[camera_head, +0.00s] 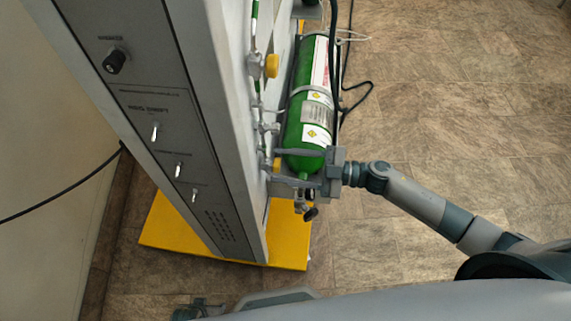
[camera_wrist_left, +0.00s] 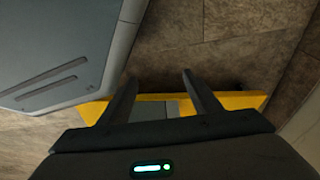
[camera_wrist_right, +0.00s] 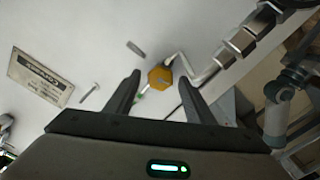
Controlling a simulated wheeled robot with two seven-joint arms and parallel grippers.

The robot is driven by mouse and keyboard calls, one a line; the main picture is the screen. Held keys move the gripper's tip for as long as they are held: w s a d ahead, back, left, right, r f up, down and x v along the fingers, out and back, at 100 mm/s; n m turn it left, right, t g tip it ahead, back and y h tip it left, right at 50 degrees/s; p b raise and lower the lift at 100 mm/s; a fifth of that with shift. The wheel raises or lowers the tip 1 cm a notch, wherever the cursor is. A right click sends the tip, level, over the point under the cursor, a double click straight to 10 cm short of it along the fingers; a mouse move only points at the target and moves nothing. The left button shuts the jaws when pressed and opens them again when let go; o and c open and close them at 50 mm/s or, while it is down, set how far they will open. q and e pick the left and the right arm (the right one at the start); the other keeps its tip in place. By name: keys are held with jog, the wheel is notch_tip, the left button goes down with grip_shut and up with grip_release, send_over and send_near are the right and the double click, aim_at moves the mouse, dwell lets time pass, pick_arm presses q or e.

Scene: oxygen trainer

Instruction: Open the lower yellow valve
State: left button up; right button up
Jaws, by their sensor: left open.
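The lower yellow valve (camera_head: 277,163) shows as a small patch on the panel's side in the head view, partly hidden by my right gripper (camera_head: 282,170). In the right wrist view the yellow valve knob (camera_wrist_right: 160,77) lies between the tips of my open right gripper (camera_wrist_right: 160,80), with no clear contact. I cannot tell how deep it sits between the fingers. An upper yellow valve (camera_head: 272,66) is higher on the same side. My left gripper (camera_wrist_left: 158,95) is open and empty, low by the yellow base.
A green oxygen cylinder (camera_head: 309,110) stands beside the right gripper. The grey panel (camera_head: 160,110) stands on a yellow base (camera_head: 165,228). Metal fittings (camera_wrist_right: 245,38) and a label plate (camera_wrist_right: 40,77) are near the knob. Black cables hang by the cylinder. The floor at right is clear.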

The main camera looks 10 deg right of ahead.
aim_at(280, 166)
jog(key=shift+d, duration=0.15)
jog(key=v, duration=0.4)
jog(key=shift+f+b, duration=0.1)
jog(key=shift+b, duration=0.3)
pick_arm(q)
notch_tip(280, 166, up, 6)
jog(key=w+b, duration=0.2)
jog(key=shift+d, duration=0.2)
pick_arm(e)
jog(key=v, duration=1.3)
jog(key=shift+r, duration=0.2)
pick_arm(q)
jog(key=shift+w+f, duration=0.1)
